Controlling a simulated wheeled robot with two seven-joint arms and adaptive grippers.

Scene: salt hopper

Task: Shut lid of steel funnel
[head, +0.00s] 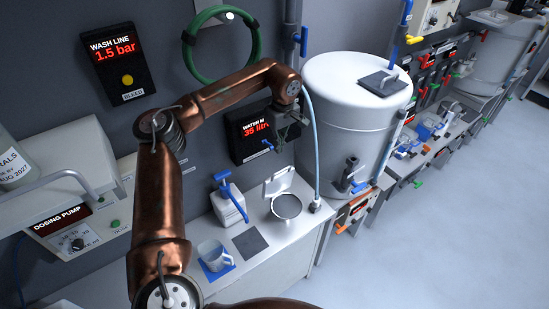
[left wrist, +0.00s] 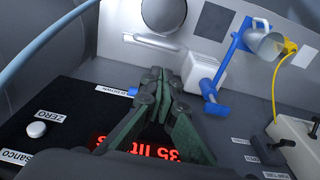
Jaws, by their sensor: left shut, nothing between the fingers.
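The steel funnel (head: 287,208) stands on the white bench in the head view, its round mouth showing. Its pale square lid (head: 279,182) stands open, raised upright at the back of the rim. My left gripper (head: 281,143) is above and behind the lid, apart from it, close to the water meter on the wall. In the left wrist view its dark green fingers (left wrist: 158,77) are shut and empty. There the funnel's mouth (left wrist: 163,14) shows at the top, with the lid (left wrist: 151,41) nearly edge-on below it. My right gripper is out of view.
A white canister with a blue tap (head: 228,203) stands left of the funnel. A clear jug (head: 212,255) sits on a blue mat, beside a grey pad (head: 250,243). A pale blue hose (head: 314,145) and a big white tank (head: 350,130) stand to the right.

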